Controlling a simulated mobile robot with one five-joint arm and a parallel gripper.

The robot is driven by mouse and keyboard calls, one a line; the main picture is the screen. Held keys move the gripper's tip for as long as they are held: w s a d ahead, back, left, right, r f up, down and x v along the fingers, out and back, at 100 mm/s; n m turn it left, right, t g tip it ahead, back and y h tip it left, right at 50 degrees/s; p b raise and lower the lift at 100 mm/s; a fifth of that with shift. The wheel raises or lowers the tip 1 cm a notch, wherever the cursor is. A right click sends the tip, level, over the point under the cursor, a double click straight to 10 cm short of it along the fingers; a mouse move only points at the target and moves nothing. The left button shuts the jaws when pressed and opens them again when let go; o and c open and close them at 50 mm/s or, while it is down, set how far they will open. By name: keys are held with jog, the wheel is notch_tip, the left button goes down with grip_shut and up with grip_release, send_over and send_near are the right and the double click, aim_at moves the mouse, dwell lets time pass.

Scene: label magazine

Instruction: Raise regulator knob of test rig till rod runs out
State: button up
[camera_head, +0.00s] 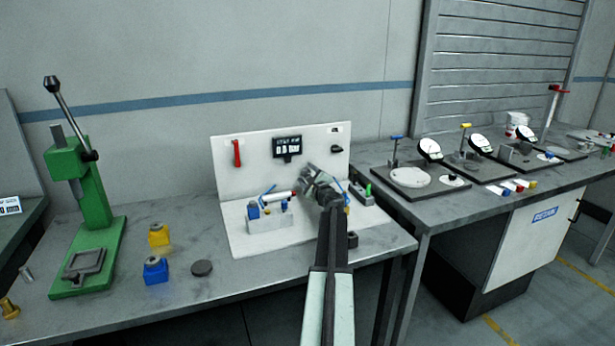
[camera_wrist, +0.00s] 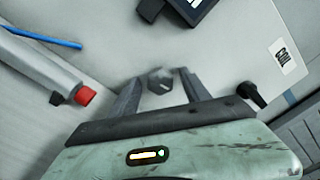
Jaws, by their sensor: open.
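The test rig is a white panel and base (camera_head: 235,165) on the left bench. Its dark display (camera_head: 287,147) seems to read 0.0 bar, in small digits; a corner of it also shows in the wrist view (camera_wrist: 190,8). The dark faceted regulator knob (camera_wrist: 160,80) lies between the jaws of my open gripper (camera_wrist: 160,88), with a gap visible on each side. In the head view my gripper (camera_head: 318,184) is in front of the panel and hides the knob. The pale cylinder (camera_wrist: 38,66) with a red end (camera_wrist: 85,96) is left of the jaws; no extended rod shows.
A black lever (camera_wrist: 252,94) is close right of the jaws. A blue hose (camera_wrist: 40,38) runs by the cylinder. A red handle (camera_head: 237,153) is on the panel. A green press (camera_head: 90,205), yellow block (camera_head: 159,235) and blue block (camera_head: 155,270) stand left.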

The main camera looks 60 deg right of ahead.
grip_shut()
jog(key=shift+m, duration=1.6)
grip_release()
jog(key=shift+s, duration=0.1)
jog(key=v, duration=0.7)
jog(key=shift+s+a, duration=0.1)
jog(key=shift+a, duration=0.25)
jog(key=shift+s, duration=0.1)
